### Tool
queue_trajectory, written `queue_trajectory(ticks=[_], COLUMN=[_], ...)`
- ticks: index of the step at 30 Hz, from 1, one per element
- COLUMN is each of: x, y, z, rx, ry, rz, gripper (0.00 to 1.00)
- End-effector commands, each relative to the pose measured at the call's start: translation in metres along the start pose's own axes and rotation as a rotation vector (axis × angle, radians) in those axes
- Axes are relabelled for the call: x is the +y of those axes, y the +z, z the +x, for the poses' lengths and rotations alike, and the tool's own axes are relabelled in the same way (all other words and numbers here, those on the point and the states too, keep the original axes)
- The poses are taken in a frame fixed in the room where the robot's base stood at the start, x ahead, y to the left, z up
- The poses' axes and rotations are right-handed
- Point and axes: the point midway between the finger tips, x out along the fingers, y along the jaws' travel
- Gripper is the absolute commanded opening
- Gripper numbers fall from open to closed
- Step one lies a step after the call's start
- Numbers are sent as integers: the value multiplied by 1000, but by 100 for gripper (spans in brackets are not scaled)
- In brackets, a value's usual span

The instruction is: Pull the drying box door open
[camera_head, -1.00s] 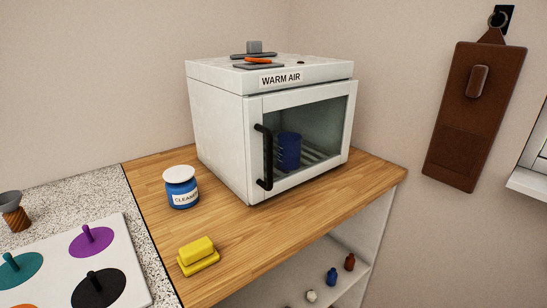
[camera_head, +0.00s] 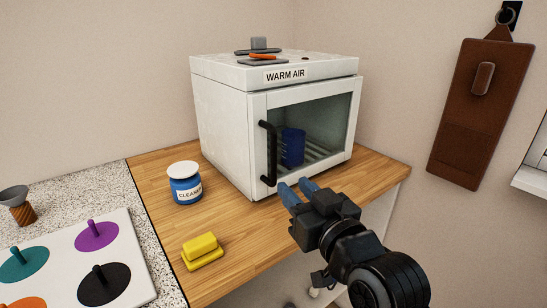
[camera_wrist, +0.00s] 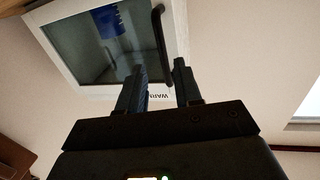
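The white drying box (camera_head: 225,130), labelled WARM AIR, stands on the wooden counter with its glass-fronted door (camera_head: 337,175) shut. A black vertical handle (camera_head: 273,155) is on the door's left side; it also shows in the wrist view (camera_wrist: 161,40). A blue cup (camera_head: 292,147) stands on the rack inside, seen through the glass. My gripper (camera_head: 296,188) is in front of the door, low and to the right of the handle, apart from it. In the wrist view its two fingers (camera_wrist: 160,72) are spread with a gap between them and nothing held.
A blue CLEANER jar (camera_head: 186,188) and a yellow block (camera_head: 202,250) stand on the wooden counter (camera_head: 160,220) left of the box. A brown panel (camera_head: 474,120) hangs on the right wall. Bare counter lies before the box.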

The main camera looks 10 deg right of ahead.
Motion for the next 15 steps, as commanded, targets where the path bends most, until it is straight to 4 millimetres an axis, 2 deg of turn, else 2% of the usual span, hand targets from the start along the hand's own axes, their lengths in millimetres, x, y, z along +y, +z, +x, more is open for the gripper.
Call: queue_trajectory(ticks=[1,5,10,15], x=[0,-1,-2,-2], y=[-11,-23,-26,-27], z=[8,19,32,57], rx=[9,13,13,12], ry=[-7,-18,-21,-21], rz=[-8,-19,-22,-23], gripper=[34,34,34,34])
